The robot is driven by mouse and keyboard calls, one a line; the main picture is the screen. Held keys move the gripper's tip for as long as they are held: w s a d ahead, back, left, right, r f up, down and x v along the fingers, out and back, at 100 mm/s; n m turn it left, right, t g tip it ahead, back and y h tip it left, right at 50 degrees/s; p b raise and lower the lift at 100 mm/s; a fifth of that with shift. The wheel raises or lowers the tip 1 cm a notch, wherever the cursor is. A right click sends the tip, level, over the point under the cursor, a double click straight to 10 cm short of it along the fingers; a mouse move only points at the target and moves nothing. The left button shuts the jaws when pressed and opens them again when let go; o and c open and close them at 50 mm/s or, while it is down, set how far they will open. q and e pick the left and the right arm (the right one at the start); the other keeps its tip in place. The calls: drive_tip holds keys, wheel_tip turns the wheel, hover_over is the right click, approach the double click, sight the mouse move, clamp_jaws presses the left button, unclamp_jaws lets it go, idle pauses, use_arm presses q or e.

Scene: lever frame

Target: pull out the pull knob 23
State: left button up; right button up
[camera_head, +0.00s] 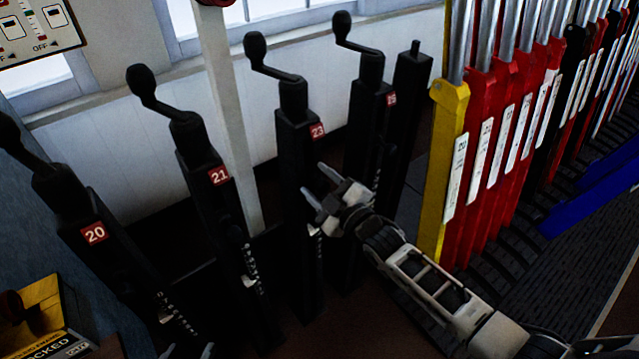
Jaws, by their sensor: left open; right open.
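The black post labelled 23 (297,150) stands in the middle, with a crank handle on top and a red number plate (317,131). The pull knob 23 cannot be made out clearly; a small pale fitting (314,231) shows on that post just below my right gripper. My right gripper (314,183) reaches in from the lower right. Its two fingers are apart and empty, pointing left in front of post 23; whether they touch it I cannot tell. Only what look like small fingertips of my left gripper (190,350) show at the bottom edge, apart.
Similar crank posts 20 (95,232) and 21 (219,175) stand to the left, and another post (368,100) to the right. A yellow lever (438,170) and several red levers (490,190) stand further right. A pale upright (228,90) rises between posts 21 and 23.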

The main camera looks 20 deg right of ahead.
clamp_jaws()
drive_tip(key=shift+p+v, duration=0.9)
drive_tip(key=shift+v, duration=0.45)
unclamp_jaws()
drive_tip(key=shift+s, duration=0.15)
drive_tip(key=v, duration=1.5)
drive_tip(key=shift+s+d, duration=0.15)
drive_tip(key=shift+s, duration=0.2)
